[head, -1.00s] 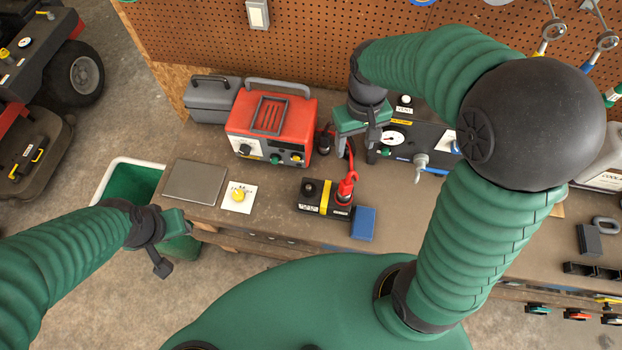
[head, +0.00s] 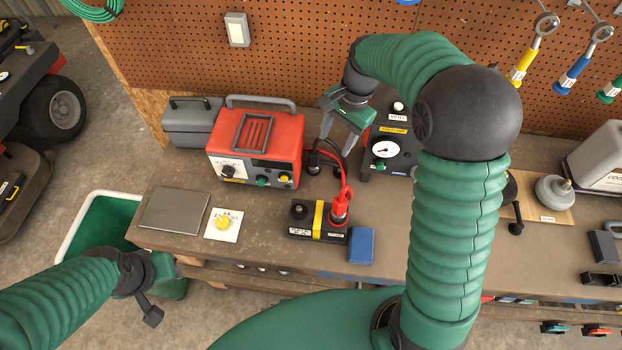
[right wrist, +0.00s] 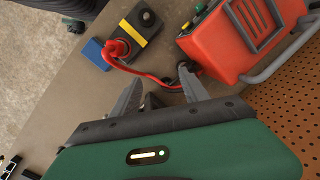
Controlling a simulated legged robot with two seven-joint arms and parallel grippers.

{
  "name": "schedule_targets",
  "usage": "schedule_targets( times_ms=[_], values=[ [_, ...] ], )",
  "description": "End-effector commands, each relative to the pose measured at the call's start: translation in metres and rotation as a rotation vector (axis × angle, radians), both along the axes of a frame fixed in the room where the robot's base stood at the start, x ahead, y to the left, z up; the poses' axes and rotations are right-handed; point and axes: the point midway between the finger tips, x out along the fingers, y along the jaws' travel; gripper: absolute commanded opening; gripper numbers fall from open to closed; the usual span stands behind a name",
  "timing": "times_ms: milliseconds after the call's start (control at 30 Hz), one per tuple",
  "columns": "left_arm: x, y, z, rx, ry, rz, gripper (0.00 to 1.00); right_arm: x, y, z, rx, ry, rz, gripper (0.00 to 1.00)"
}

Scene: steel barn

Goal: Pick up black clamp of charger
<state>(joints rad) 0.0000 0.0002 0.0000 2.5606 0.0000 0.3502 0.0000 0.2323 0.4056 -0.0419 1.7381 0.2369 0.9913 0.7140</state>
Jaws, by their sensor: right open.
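The charger (head: 256,148) is a red box with a grey handle on the bench. It also shows in the right wrist view (right wrist: 228,42). The black clamp (head: 313,158) stands by the charger's right side, with a black cable arcing from it. In the right wrist view the clamp (right wrist: 185,70) is near one fingertip. A red clamp (head: 339,207) sits on a black battery (head: 312,232). My right gripper (head: 338,140) is open and empty, pointing down, just right of the black clamp. My left gripper (head: 150,300) hangs at the lower left; its jaws are unclear.
A black gauge box (head: 392,150) stands close right of my right gripper. A blue block (head: 361,245) lies beside the battery. A grey plate (head: 175,210) and a yellow knob on a white card (head: 223,224) lie at left. The pegboard (head: 300,55) rises behind the bench.

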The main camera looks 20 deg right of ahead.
Motion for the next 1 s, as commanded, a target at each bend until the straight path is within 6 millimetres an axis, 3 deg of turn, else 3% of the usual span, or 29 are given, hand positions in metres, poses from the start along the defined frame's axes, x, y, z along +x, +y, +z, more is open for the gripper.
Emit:
schedule_targets(
  times_ms=[33, 100, 200, 333, 467, 800, 1000],
  values=[
    [0.000, 0.000, -0.037, 0.000, 0.000, 0.000, 0.36, 0.016, -0.009, -0.035, 0.040, 0.010, -0.167, 0.53],
    [0.000, 0.000, -0.058, 0.000, -0.001, 0.000, 0.36, 0.037, -0.019, -0.052, 0.107, 0.034, -0.415, 0.53],
    [0.000, 0.000, -0.081, 0.000, -0.001, 0.000, 0.36, 0.059, -0.032, -0.068, 0.197, 0.072, -0.702, 0.53],
    [0.000, 0.000, -0.093, 0.000, -0.001, 0.000, 0.36, 0.075, -0.042, -0.074, 0.270, 0.110, -0.918, 0.53],
    [0.001, 0.000, -0.091, 0.000, -0.001, 0.000, 0.36, 0.081, -0.041, -0.078, 0.291, 0.125, -0.977, 0.53],
    [0.001, 0.000, -0.085, 0.000, -0.001, 0.000, 0.36, 0.098, -0.014, -0.155, 0.288, 0.129, -0.974, 0.53],
    [0.000, 0.000, -0.083, 0.000, -0.001, 0.000, 0.36, 0.103, -0.006, -0.179, 0.289, 0.124, -0.973, 0.53]
  ],
)
